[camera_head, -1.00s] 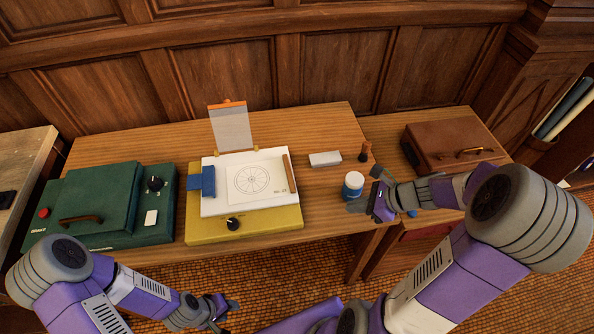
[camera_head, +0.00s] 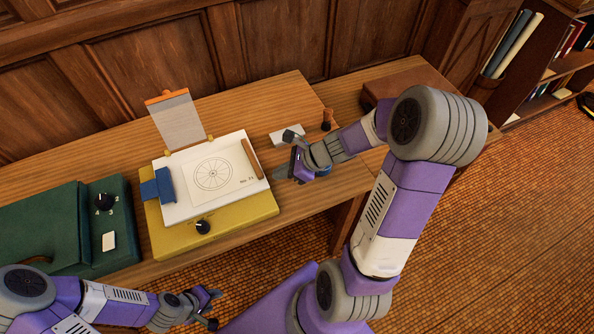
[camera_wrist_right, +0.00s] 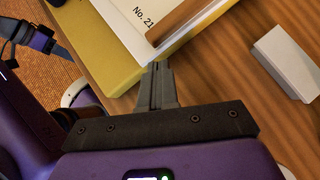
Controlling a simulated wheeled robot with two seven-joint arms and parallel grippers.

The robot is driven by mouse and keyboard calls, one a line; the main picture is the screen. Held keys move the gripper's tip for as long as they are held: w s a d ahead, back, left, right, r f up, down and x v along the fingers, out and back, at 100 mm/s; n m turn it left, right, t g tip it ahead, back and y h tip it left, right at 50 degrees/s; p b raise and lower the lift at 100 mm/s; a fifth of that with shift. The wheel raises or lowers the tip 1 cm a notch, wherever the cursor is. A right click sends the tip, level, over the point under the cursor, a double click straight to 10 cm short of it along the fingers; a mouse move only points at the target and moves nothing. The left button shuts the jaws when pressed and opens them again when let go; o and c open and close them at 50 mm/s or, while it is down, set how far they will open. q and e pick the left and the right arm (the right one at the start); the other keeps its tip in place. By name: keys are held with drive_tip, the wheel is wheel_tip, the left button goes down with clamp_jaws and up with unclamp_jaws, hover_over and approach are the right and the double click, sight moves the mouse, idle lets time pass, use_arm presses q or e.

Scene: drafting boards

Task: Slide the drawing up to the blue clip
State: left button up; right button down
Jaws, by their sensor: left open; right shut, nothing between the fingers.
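The drawing (camera_head: 226,185), a pale sheet with a wheel figure and a number, lies on the white board (camera_head: 172,212) on a yellow base (camera_head: 240,213). The blue clip (camera_head: 158,187) sits at the board's left edge, with a narrow strip of board between it and the sheet. My right gripper (camera_head: 280,172) is shut and empty, just right of the base. In the right wrist view its fingertips (camera_wrist_right: 160,68) point toward the yellow base (camera_wrist_right: 110,68) and the drawing's numbered corner (camera_wrist_right: 140,18). My left gripper (camera_head: 216,308) is open, low in front of the table.
A wooden bar (camera_head: 252,158) lies along the board's right edge. A clear flap with an orange top (camera_head: 178,120) stands behind. A black knob (camera_head: 203,227) is on the base. A green case (camera_head: 40,225) stands left.

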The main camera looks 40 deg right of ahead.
sight(256, 173)
drive_tip(key=shift+w+a+r, duration=0.1)
drive_tip(key=shift+w+a, duration=0.75)
drive_tip(key=shift+w+a, duration=1.2)
drive_tip(key=shift+s, duration=0.1)
drive_tip(key=shift+s+d, duration=1)
drive_tip(key=shift+d, duration=0.25)
drive_tip(key=p+v, duration=0.4)
drive_tip(key=v, duration=0.6)
drive_tip(key=shift+s+d, duration=0.3)
drive_tip(key=shift+s, duration=0.05)
